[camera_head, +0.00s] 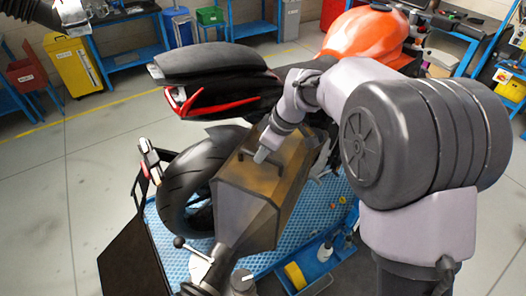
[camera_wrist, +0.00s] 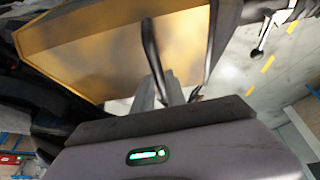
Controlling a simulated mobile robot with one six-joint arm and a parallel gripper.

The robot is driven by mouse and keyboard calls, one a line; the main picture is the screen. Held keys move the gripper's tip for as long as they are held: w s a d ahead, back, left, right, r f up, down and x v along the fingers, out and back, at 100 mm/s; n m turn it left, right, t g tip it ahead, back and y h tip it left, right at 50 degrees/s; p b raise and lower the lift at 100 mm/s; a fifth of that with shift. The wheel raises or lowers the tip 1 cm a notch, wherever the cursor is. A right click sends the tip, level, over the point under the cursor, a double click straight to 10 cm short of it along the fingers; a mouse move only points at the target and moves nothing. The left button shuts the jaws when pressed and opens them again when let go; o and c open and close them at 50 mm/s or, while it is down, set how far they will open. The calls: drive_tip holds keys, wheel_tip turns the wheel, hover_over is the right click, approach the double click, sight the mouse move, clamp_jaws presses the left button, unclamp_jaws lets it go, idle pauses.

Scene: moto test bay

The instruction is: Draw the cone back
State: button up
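The cone is a large faceted, dark-edged hood with a brownish-yellow panel (camera_head: 257,182), tapering toward the front of the lift beside the motorcycle's rear wheel. It also fills the top of the wrist view (camera_wrist: 100,45). A black bar handle (camera_head: 246,156) stands out from its panel; its two legs show in the wrist view (camera_wrist: 210,45). My gripper (camera_head: 262,156) is at this handle. In the wrist view its grey fingers (camera_wrist: 158,92) overlap the handle's near end. The contact is partly hidden, and I cannot tell whether they are closed around the bar.
The orange motorcycle (camera_head: 365,32) stands behind the cone, its rear tyre (camera_head: 183,188) close at the left. A blue lift platform (camera_head: 172,258) lies below. A lever with a black knob (camera_head: 180,242) is near the cone's narrow end. Open floor (camera_head: 70,180) lies left.

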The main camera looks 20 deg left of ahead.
clamp_jaws()
idle(1.0)
